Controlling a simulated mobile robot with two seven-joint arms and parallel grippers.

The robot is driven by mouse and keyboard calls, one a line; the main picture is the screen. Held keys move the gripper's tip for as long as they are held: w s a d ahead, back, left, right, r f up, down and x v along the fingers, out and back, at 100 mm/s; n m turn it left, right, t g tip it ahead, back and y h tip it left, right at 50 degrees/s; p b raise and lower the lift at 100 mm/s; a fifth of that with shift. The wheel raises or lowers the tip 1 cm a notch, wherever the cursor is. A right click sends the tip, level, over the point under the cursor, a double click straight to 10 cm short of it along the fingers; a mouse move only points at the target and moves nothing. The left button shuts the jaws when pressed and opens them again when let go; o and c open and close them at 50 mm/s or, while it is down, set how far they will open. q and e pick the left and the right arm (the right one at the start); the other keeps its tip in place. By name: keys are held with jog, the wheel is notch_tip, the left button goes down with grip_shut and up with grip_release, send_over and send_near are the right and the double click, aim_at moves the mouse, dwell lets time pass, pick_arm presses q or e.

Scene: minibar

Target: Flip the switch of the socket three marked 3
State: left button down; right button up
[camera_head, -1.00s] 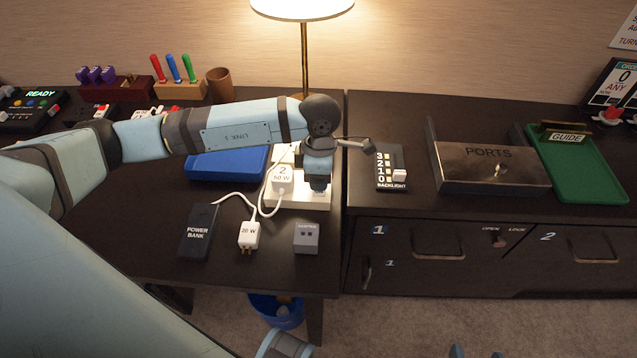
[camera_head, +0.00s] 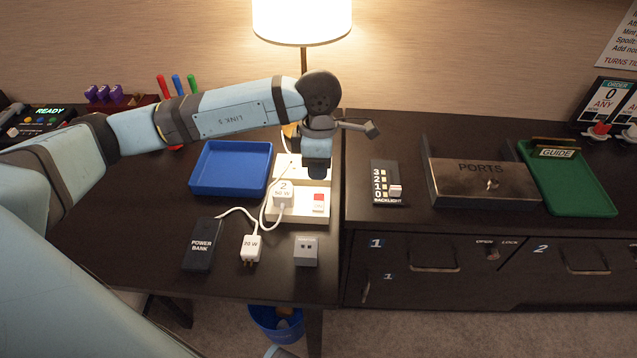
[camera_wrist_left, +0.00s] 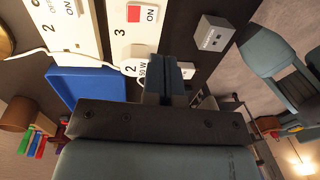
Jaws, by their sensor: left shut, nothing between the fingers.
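A white socket strip (camera_head: 312,217) lies on the desk. Socket three's switch (camera_head: 319,200) shows a red face near its front right. In the left wrist view the red switch (camera_wrist_left: 134,13) sits between a printed 3 and the word ON. My left gripper (camera_head: 317,175) points down over the strip, just behind the red switch in the head view. It is shut and empty. Its blue fingers (camera_wrist_left: 172,70) are apart from the switch in the wrist view. A white adapter marked 2 (camera_head: 283,190) is on the strip, left of the switch. My right gripper is out of view.
A power bank (camera_head: 202,245), a 20 W plug (camera_head: 250,246) with its cable and a small grey box (camera_head: 305,251) lie in front. A blue tray (camera_head: 230,168) is behind left. A backlight slider panel (camera_head: 385,182) is right. A lamp (camera_head: 302,20) stands behind.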

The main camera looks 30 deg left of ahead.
pick_arm(q)
notch_tip(320, 180, up, 4)
jog(key=shift+s+r, duration=0.15)
jog(key=shift+s, duration=0.1)
dwell(0.5)
